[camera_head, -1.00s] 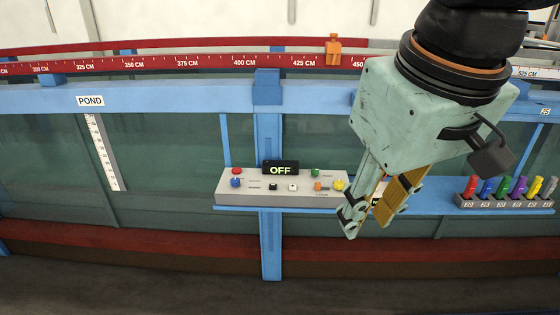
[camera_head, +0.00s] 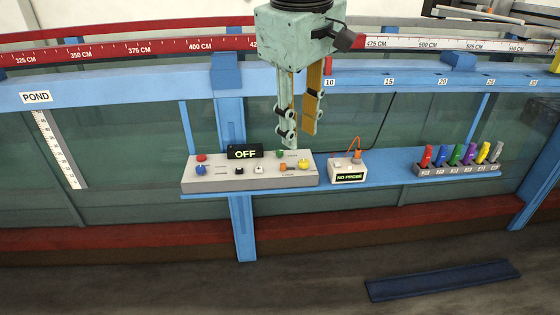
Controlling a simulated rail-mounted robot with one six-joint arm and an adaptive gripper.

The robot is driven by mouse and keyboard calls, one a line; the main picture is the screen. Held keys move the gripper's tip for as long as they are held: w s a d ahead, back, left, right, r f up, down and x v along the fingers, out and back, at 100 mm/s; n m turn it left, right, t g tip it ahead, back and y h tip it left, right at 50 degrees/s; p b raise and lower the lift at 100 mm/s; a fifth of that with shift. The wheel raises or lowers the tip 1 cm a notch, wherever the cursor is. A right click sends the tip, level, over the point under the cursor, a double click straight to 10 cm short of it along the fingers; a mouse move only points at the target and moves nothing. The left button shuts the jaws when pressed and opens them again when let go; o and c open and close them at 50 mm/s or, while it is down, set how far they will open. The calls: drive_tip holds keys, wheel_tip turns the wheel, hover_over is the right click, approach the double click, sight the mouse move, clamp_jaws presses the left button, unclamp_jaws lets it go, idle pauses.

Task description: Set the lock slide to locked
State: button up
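The grey control box (camera_head: 210,181) stands on the blue shelf at the middle left, with a black display reading OFF (camera_head: 245,152). A small orange slide (camera_head: 289,167) sits near the right end of its top, beside a yellow knob (camera_head: 304,164); the label by it is too small to read, and I cannot tell which position the slide is in. My gripper (camera_head: 298,135) points down above the right part of the box. Its fingers are apart with nothing between them, and the tips appear just above or behind the green button (camera_head: 279,154).
A small white box reading NO PROBE (camera_head: 348,178) with an orange plug and black cable stands to the right. A rack (camera_head: 455,170) of several coloured pegs is farther right. The flume's blue rail (camera_head: 120,95) runs behind. Bare shelf lies between them.

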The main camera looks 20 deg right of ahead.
drive_tip(key=w+d+f+n+p, duration=0.2)
drive_tip(key=w, duration=1)
drive_tip(key=n+g+h+p, duration=0.3)
drive_tip(key=n+p, duration=0.1)
drive_tip(key=n, duration=0.4)
hover_over(283, 164)
drive_tip(key=w+a, duration=0.2)
drive_tip(key=a, duration=0.4)
wheel_tip(283, 164, down, 23)
drive_tip(key=shift+s+d+r, duration=0.2)
drive_tip(key=shift+x, duration=6.9)
drive_tip(key=shift+s, duration=0.15)
